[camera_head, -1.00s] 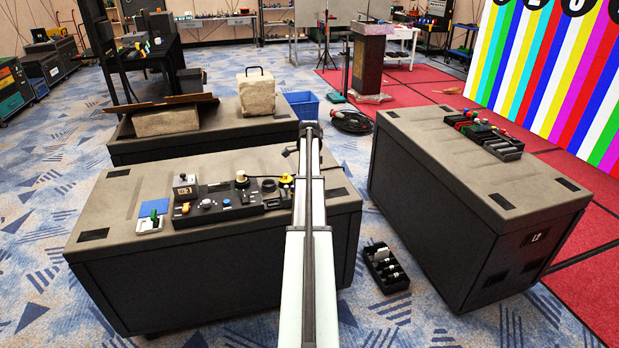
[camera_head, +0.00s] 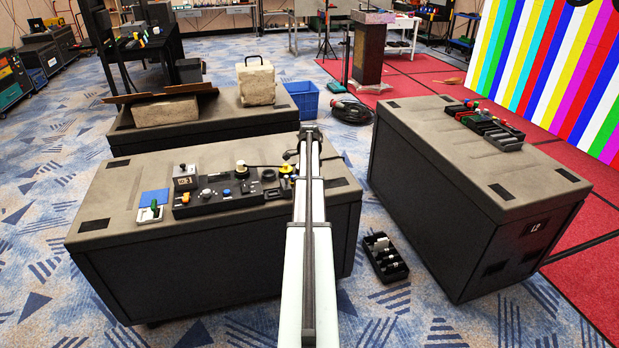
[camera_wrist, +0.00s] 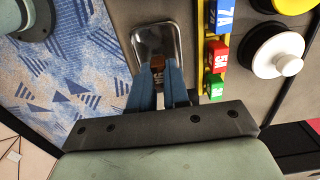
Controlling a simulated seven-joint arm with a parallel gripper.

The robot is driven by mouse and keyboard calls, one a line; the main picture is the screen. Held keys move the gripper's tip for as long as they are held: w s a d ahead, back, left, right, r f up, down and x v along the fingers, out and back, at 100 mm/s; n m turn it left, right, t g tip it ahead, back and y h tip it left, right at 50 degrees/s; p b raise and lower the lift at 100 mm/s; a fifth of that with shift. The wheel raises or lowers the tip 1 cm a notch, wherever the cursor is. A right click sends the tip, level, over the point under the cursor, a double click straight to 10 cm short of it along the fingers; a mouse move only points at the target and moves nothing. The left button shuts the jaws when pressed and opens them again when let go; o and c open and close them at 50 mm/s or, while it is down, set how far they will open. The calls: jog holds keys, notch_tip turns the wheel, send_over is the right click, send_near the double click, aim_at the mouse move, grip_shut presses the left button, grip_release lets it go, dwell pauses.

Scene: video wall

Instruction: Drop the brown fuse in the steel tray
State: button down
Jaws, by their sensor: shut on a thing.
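In the wrist view, my gripper (camera_wrist: 158,72) points down with its two blue-grey fingers closed on the brown fuse (camera_wrist: 157,61). Only the fuse's end shows between the fingertips; the rest is hidden. The steel tray (camera_wrist: 143,42), a shiny rounded rectangle, lies directly beyond the fingertips, and the fuse overlaps its inside. I cannot tell whether the fuse is touching the tray floor. In the head view, my arm hides the gripper, the fuse and the tray.
Blue, red and green lettered blocks (camera_wrist: 217,55) stand right of the tray, with a white-knobbed round device (camera_wrist: 277,56) beyond. In the head view, a black control panel (camera_head: 225,197) sits on the near case (camera_head: 130,215). A black box with white pieces (camera_head: 385,258) is on the floor.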

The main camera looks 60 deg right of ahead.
jog(key=shift+f, duration=0.1)
jog(key=c, duration=1)
grip_release()
jog(key=shift+c, duration=0.2)
jog(key=shift+r, duration=3.5)
